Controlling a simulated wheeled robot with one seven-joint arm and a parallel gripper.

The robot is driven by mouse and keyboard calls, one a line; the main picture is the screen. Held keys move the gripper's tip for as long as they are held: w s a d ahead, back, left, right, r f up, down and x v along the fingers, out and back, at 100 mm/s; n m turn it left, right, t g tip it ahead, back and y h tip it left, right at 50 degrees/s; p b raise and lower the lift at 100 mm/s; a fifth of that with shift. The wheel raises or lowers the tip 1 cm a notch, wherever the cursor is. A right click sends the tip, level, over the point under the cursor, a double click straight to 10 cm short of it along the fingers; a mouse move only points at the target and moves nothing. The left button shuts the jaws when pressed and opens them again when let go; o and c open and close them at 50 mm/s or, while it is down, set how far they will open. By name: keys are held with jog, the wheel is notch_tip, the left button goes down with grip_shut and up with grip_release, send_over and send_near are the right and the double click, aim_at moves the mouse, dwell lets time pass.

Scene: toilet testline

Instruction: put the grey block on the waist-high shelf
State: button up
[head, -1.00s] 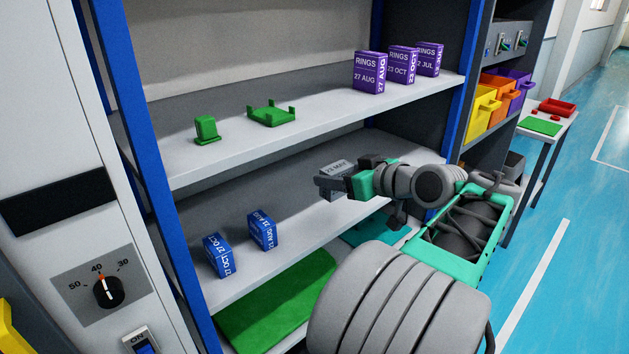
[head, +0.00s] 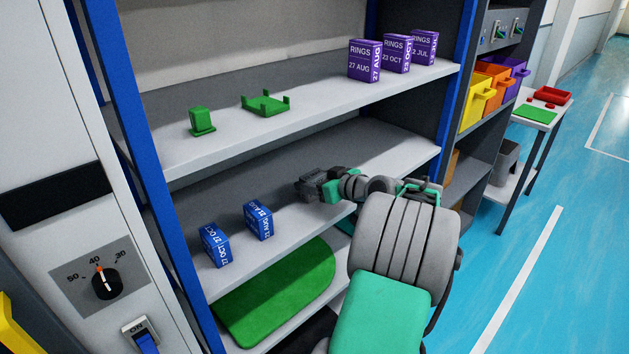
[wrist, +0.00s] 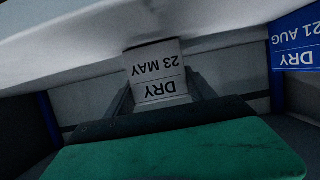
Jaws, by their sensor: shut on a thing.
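The grey block (wrist: 157,75), labelled DRY 23 MAY, shows upside down in the wrist view between the two fingers of my gripper (wrist: 161,95). My gripper is shut on it. In the head view my gripper (head: 308,186) is dark and low over the right part of the middle shelf (head: 290,228); the block cannot be made out clearly there. In the wrist view the block's edge meets or nearly meets a pale shelf surface; I cannot tell whether it touches.
Two blue blocks (head: 215,245) (head: 258,221) stand on the middle shelf, left of my gripper. The upper shelf (head: 330,98) holds green parts (head: 266,103) and several purple boxes (head: 364,62). A green mat (head: 275,295) lies on the shelf below. The bare shelf lies between gripper and blue blocks.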

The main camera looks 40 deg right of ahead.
jog(key=shift+f, duration=0.15)
jog(key=o, duration=1.6)
jog(key=shift+s+r, duration=0.25)
jog(key=shift+r, duration=0.05)
jog(key=v, duration=1.1)
jog(key=shift+s+d+b, duration=0.1)
jog(key=shift+s+b, duration=0.2)
